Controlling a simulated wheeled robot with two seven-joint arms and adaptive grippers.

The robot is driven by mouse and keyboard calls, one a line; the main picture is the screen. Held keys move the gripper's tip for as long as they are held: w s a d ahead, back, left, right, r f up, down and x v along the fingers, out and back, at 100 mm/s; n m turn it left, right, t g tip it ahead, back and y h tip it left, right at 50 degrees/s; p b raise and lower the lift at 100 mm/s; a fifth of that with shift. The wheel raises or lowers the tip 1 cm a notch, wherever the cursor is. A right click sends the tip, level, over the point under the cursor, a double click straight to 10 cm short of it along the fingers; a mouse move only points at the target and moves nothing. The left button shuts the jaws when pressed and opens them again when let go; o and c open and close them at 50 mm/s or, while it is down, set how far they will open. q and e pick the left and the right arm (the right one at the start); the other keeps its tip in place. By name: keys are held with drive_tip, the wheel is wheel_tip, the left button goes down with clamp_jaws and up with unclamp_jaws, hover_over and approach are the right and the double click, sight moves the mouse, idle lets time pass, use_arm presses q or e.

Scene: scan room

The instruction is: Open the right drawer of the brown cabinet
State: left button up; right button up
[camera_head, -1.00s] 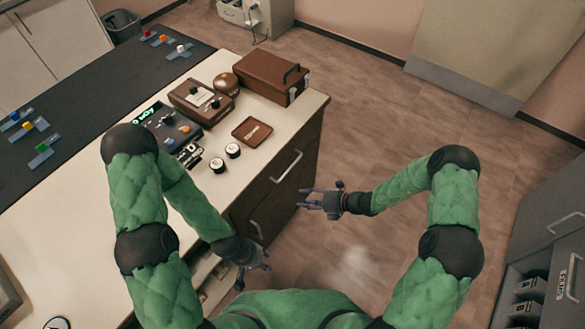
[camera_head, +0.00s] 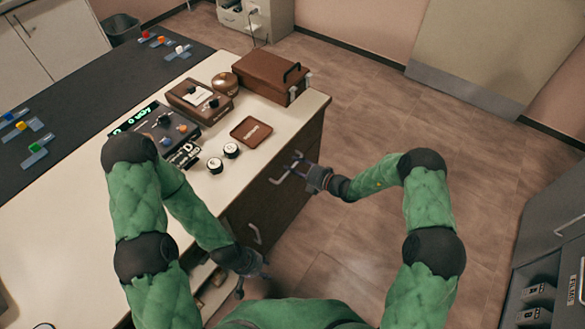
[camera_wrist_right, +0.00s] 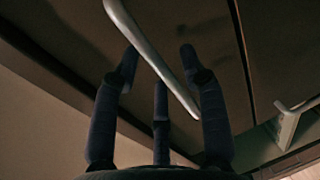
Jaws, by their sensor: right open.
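The brown cabinet (camera_head: 240,210) stands under the pale countertop, its dark front facing my right arm. The right drawer's metal bar handle (camera_head: 278,180) is on the far part of that front. In the right wrist view the bar (camera_wrist_right: 150,56) runs diagonally across, among the spread fingers. My right gripper (camera_head: 297,161) is open at this handle; whether it touches it is unclear. The drawer looks shut. A second handle (camera_head: 255,233) is nearer me and shows in the wrist view (camera_wrist_right: 288,125). My left gripper (camera_head: 256,276) hangs low by the cabinet's near part, its fingers partly unclear.
On the countertop stand a brown box (camera_head: 263,77), brown devices (camera_head: 199,99), a brown tray (camera_head: 251,130) and two round black-and-white items (camera_head: 231,150). Open floor (camera_head: 390,120) lies right of the cabinet. Grey drawers (camera_head: 550,230) stand at the far right.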

drive_tip(key=shift+w+a+f, duration=0.1)
drive_tip(key=shift+w+a, duration=0.2)
drive_tip(key=shift+a, duration=0.2)
clamp_jaws()
drive_tip(key=shift+d, duration=0.1)
